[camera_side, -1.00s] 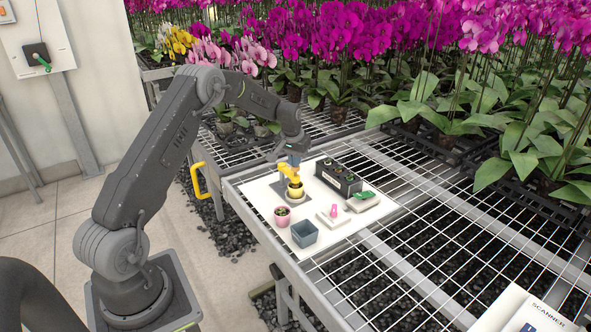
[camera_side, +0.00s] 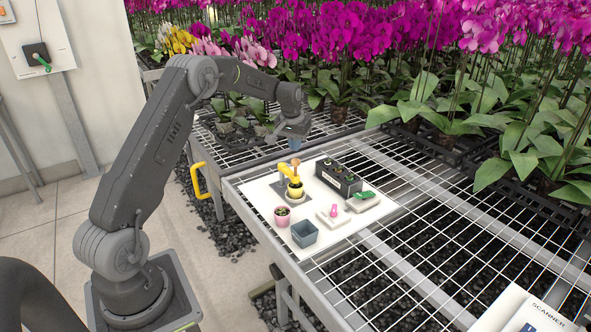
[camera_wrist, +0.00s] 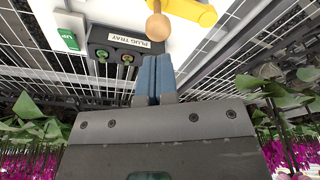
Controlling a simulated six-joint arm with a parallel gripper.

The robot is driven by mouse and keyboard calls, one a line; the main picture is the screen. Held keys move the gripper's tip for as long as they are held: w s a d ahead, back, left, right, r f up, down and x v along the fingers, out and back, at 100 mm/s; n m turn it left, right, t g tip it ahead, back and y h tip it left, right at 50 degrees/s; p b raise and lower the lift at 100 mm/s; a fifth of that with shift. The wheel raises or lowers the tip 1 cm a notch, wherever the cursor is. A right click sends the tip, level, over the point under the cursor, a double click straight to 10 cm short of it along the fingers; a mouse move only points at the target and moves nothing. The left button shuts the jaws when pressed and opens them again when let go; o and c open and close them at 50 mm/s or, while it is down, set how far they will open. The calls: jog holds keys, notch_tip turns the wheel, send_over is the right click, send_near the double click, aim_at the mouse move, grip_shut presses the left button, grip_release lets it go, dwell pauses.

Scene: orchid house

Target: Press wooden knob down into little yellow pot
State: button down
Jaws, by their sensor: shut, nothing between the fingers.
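The little yellow pot (camera_side: 295,193) stands on a small grey plate on the white board. The wooden knob (camera_side: 295,162) shows above it, beside a bent yellow part (camera_side: 284,169). How deep the knob's lower end sits in the pot is hard to tell. In the wrist view the round knob (camera_wrist: 158,27) and the yellow part (camera_wrist: 196,11) are at the top edge, and the pot is not clear. My gripper (camera_side: 287,137) is above and behind the knob, apart from it. Its blue fingers (camera_wrist: 155,62) are shut together and empty.
On the white board (camera_side: 262,190) are a black plug tray (camera_side: 338,180), a pink pot (camera_side: 282,216), a grey-blue square pot (camera_side: 304,234), and pale blocks with a pink piece (camera_side: 334,210) and a green piece (camera_side: 365,195). Dense orchids stand behind the wire bench.

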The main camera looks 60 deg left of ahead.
jog(key=shift+r, duration=1.3)
jog(key=shift+d+r, duration=0.1)
jog(key=s+d+r+m+t, duration=0.1)
jog(key=s+d+r, duration=0.4)
jog(key=d+r, duration=0.3)
jog(key=s+d+r+m+t, duration=0.1)
jog(key=s+d+r+m, duration=0.1)
jog(key=s+d+r, duration=0.65)
jog(key=s+d+f+m, duration=0.1)
jog(key=s+d, duration=0.5)
jog(key=s, duration=0.3)
jog(key=s+d+f+m+t+h, duration=0.1)
jog(key=s+d+f+m, duration=0.1)
jog(key=s+d, duration=0.5)
jog(key=shift+s+d+f+t, duration=0.3)
jog(key=shift+s, duration=0.95)
